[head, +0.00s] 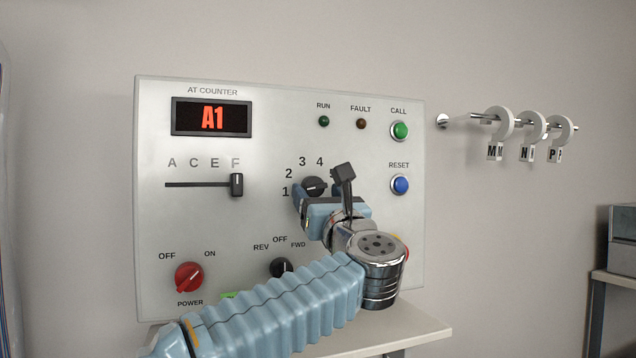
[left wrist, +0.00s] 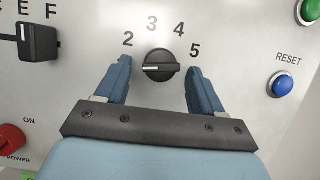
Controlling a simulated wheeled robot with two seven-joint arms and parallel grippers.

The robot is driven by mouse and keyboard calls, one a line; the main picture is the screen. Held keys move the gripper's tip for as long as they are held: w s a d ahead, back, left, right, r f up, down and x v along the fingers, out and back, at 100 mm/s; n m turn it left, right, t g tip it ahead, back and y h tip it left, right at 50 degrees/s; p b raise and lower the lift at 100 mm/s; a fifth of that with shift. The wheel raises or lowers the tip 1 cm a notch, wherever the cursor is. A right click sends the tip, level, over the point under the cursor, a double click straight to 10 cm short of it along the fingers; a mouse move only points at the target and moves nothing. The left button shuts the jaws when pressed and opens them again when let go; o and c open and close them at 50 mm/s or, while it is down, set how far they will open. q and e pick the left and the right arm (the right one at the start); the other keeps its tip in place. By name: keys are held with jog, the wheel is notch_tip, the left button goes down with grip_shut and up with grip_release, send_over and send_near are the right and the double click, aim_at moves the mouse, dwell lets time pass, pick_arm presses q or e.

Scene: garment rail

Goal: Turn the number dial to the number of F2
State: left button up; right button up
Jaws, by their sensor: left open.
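The black number dial (head: 314,186) sits on the grey panel with 1 to 4 readable around it in the head view. In the left wrist view the dial (left wrist: 160,66) has its white line pointing left, toward where 1 stands; 2 to 5 are readable there and 1 is hidden behind a finger. My left gripper (head: 316,195) is open, with one finger on each side of the dial (left wrist: 160,74) and visible gaps between. The letter slider (head: 237,185) stands at F. My right gripper is not in view.
Below are the red power knob (head: 189,277) and a black REV/OFF/FWD knob (head: 281,267), partly behind my arm. The green CALL button (head: 400,130) and blue RESET button (head: 400,184) are to the right. A rail (head: 470,117) with lettered hooks is farther right.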

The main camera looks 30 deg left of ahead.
pick_arm(q)
jog(key=shift+w+a+r, duration=0.25)
jog(key=shift+w+a, duration=0.15)
jog(key=shift+a, duration=0.05)
jog(key=c, duration=1)
